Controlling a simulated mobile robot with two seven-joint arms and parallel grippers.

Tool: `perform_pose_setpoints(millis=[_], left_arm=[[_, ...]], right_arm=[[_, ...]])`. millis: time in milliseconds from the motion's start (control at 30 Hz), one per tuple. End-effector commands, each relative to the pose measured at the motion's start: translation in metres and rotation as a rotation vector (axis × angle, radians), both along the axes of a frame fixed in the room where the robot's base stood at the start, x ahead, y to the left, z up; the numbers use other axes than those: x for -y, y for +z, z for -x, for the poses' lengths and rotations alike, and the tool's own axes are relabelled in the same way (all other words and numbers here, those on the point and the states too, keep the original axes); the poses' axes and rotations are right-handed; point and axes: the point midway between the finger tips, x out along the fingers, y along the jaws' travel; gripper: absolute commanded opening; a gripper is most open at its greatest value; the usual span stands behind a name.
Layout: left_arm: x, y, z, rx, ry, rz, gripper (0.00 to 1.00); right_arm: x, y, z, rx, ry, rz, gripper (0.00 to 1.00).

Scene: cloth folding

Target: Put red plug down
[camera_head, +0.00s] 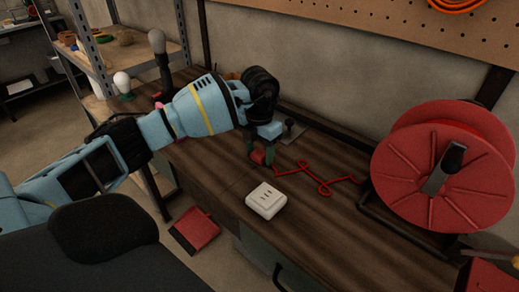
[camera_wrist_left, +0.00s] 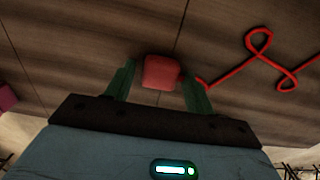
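The red plug (camera_head: 258,156) is low at the wooden workbench top, between the green fingers of my left gripper (camera_head: 260,152). In the left wrist view the plug (camera_wrist_left: 161,72) sits between the two fingertips (camera_wrist_left: 158,82). A gap shows between the plug and the left finger, and the right finger is very near or touching it. The left gripper looks open around the plug. The red cord (camera_head: 320,184) runs from the plug across the bench toward the red cable reel (camera_head: 440,165). My right gripper is not in view.
A white socket block (camera_head: 266,200) sits on the workbench (camera_head: 320,235) in front of the gripper. A small grey metal object (camera_head: 292,131) stands behind the plug. The reel's frame fills the bench's right side. Shelves (camera_head: 130,58) stand at the left. The front middle of the bench is clear.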

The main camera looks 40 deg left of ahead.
Motion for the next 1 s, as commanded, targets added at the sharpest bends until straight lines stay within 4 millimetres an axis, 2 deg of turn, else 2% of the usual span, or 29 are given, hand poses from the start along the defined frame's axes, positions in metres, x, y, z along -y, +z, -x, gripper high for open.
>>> perform_pose_setpoints(millis=[300, 467, 1000], left_arm=[[0.000, 0.001, 0.000, 0.000, 0.000, 0.000, 0.59], [0.000, 0.013, 0.000, 0.002, 0.000, -0.001, 0.59], [0.000, 0.113, -0.001, 0.002, 0.000, 0.001, 0.59]], right_arm=[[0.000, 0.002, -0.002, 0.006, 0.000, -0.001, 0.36], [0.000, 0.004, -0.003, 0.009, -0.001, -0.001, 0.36], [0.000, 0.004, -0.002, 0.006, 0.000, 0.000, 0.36]])
